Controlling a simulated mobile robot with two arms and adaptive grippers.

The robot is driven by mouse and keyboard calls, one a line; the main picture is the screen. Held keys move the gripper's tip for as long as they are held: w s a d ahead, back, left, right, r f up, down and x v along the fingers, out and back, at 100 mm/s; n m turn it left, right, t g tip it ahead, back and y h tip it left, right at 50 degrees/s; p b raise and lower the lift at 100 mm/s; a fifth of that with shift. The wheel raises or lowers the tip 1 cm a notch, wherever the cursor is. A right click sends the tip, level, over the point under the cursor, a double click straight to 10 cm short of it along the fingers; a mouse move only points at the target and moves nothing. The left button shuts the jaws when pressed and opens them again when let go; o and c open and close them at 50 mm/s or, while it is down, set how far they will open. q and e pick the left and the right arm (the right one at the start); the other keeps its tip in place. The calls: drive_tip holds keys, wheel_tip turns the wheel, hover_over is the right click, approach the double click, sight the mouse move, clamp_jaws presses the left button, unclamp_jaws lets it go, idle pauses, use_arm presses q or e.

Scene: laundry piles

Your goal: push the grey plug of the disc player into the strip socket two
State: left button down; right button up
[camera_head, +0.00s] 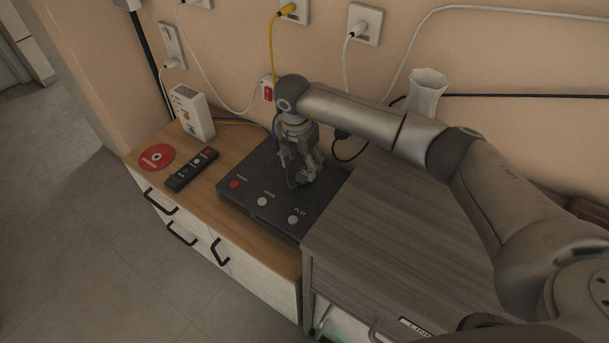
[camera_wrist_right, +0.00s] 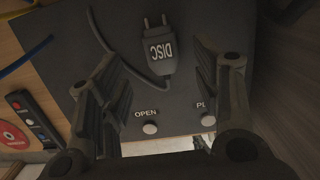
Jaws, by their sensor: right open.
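The grey plug (camera_wrist_right: 160,50), marked DISC, lies on top of the dark disc player (camera_head: 262,206) with its two pins pointing away from the player's buttons. Its cord runs off to the upper left in the wrist view. My right gripper (camera_head: 300,182) is open and empty over the player. In the wrist view its fingers (camera_wrist_right: 166,80) stand either side of the plug, apart from it. In the head view my gripper hides the plug. A white piece with a red switch (camera_head: 267,90) sits at the wall, perhaps the strip's end; strip socket two cannot be made out.
A remote (camera_head: 192,169), a red disc (camera_head: 157,157) and a white router (camera_head: 193,112) stand left of the player. A raised grey cabinet (camera_head: 385,235) adjoins it on the right, with a white vase (camera_head: 426,92) behind. Several cords hang from wall sockets (camera_head: 366,24).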

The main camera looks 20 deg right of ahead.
sight(304, 173)
drive_tip(key=f, duration=0.4)
drive_tip(key=shift+w+d, duration=0.1)
drive_tip(key=shift+d, duration=0.25)
drive_tip(key=c, duration=0.5)
use_arm(q)
drive_tip(key=shift+w+r, duration=0.2)
drive_tip(key=shift+r, duration=0.15)
use_arm(e)
drive_tip(key=c, duration=0.6)
